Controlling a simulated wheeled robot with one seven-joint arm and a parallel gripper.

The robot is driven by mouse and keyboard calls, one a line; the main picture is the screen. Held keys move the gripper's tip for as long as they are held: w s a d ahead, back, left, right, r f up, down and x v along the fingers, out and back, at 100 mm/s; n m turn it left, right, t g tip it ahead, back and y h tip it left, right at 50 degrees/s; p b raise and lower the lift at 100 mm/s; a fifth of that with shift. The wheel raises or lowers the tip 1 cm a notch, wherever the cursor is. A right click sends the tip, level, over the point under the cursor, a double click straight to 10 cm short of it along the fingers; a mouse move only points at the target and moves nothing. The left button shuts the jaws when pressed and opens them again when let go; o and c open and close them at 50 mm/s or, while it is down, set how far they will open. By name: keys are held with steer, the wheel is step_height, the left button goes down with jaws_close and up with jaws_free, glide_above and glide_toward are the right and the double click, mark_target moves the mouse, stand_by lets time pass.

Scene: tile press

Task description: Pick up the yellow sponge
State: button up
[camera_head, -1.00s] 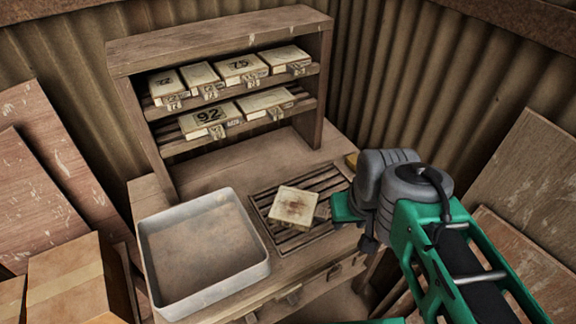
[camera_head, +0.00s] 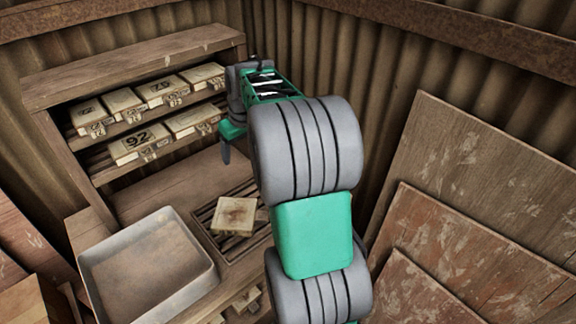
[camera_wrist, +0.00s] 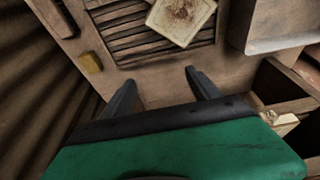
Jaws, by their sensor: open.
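The yellow sponge (camera_wrist: 91,61) is a small block on the wooden bench top in the wrist view, beside the slatted rack and near the bench edge. It is hidden behind my arm in the head view. My gripper (camera_wrist: 158,82) is open and empty, its two fingers apart above the bench; the sponge lies beyond and left of them. In the head view my gripper (camera_head: 227,146) shows partly, in front of the shelf's right end.
A tile (camera_wrist: 181,18) with a brown stain lies on the slatted rack (camera_wrist: 130,36). A metal tray (camera_head: 150,273) stands on the bench. A shelf unit (camera_head: 130,68) holds several numbered boxes. Wooden boards (camera_head: 485,185) lean on the right.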

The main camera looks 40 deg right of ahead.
steer(key=w+d+f, duration=0.1)
steer(key=d+f, duration=0.3)
steer(key=d, duration=0.3)
steer(key=d+f, duration=0.4)
steer(key=d, duration=0.4)
steer(key=w+d+f, duration=0.1)
steer(key=d+f, duration=0.4)
steer(key=d, duration=0.3)
steer(key=shift+w, duration=0.35)
steer(key=p+x, duration=0.3)
steer(key=x, duration=0.5)
steer(key=shift+d, duration=0.1)
steer(key=c, duration=1.4)
steer(key=shift+r, duration=0.15)
steer(key=shift+r+b, duration=0.2)
steer(key=shift+b, duration=0.1)
steer(key=v, duration=0.1)
steer(key=b+v, duration=0.1)
steer(key=v, duration=0.1)
steer(key=shift+w+b, duration=0.25)
steer(key=shift+b, duration=0.05)
steer(key=s+a+r+b, duration=0.4)
steer(key=s+a+r, duration=0.5)
steer(key=s, duration=0.1)
steer(key=shift+a+r, duration=0.25)
steer(key=shift+a, duration=0.1)
